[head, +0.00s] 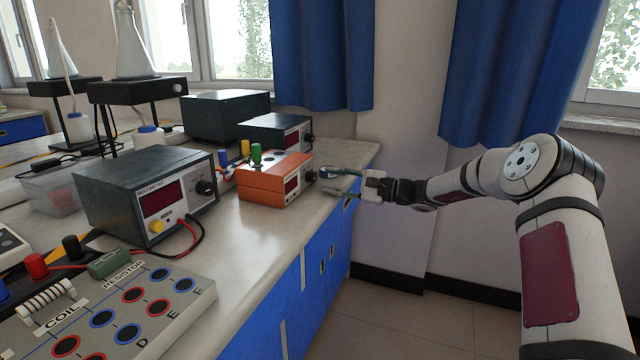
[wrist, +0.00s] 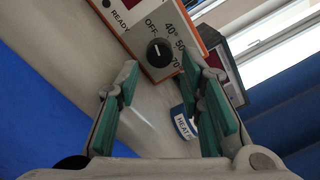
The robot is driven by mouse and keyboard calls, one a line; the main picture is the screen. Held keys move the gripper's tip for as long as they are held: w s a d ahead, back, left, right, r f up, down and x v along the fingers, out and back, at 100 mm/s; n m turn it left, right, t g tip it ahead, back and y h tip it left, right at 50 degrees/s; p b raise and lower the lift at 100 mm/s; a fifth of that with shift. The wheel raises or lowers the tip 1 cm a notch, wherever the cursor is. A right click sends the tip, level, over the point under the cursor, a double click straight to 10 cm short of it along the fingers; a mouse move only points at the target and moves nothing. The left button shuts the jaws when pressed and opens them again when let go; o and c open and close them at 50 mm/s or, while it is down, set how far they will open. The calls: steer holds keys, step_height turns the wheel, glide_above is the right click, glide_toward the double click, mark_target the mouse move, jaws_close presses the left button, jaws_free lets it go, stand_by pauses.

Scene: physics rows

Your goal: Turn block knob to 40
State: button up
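The block heater is an orange box (head: 268,179) on the bench, with a dark red display and a black knob (head: 311,176) on its front. A small white pointer line on the knob appears to face the OFF side. My gripper (head: 335,181) is in front of the panel, its green-padded fingers spread. I see no contact with the knob.
A dark box with a display (head: 275,132) stands behind the orange block. The floor beside the bench is clear.

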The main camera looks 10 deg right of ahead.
mark_target(315, 178)
steer(key=shift+b+x, duration=0.35)
steer(key=shift+x, duration=1.85)
jaws_close()
steer(key=shift+r+m+p, duration=0.1)
steer(key=shift+m+p, duration=0.2)
steer(key=shift+p, duration=0.25)
steer(key=m+p, duration=0.3)
steer(key=p, duration=0.1)
steer(key=shift+s+m, duration=0.1)
steer(key=shift+m, duration=0.2)
steer(key=m+p, duration=0.3)
steer(key=m, duration=0.2)
steer(key=shift+m, duration=0.4)
